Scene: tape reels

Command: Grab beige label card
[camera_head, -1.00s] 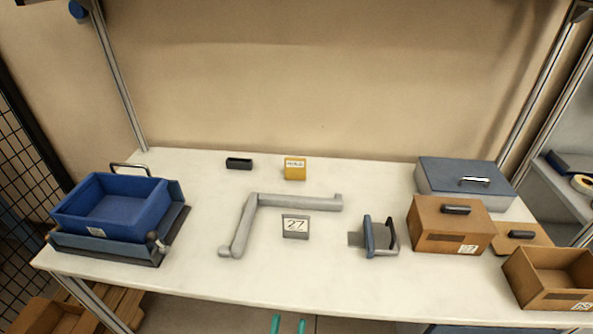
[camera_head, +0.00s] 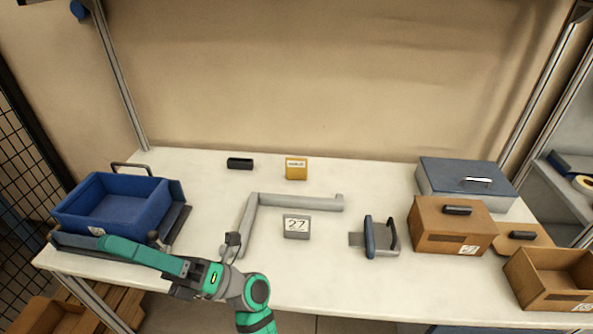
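A pale, off-white card marked 27 (camera_head: 297,225) stands in a small grey holder (camera_head: 296,236) near the middle of the table. It is the closest match to a beige label card. A yellow block (camera_head: 296,169) with a small pale label stands behind it. My green and grey arm reaches in from the bottom, left of the card.
A grey angled bar (camera_head: 290,201) lies behind and left of the card. A blue bin (camera_head: 110,208) sits left. A blue-handled grey piece (camera_head: 370,237) stands right, before brown boxes (camera_head: 450,226) and a grey-blue case (camera_head: 465,182). The table front before the card is clear.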

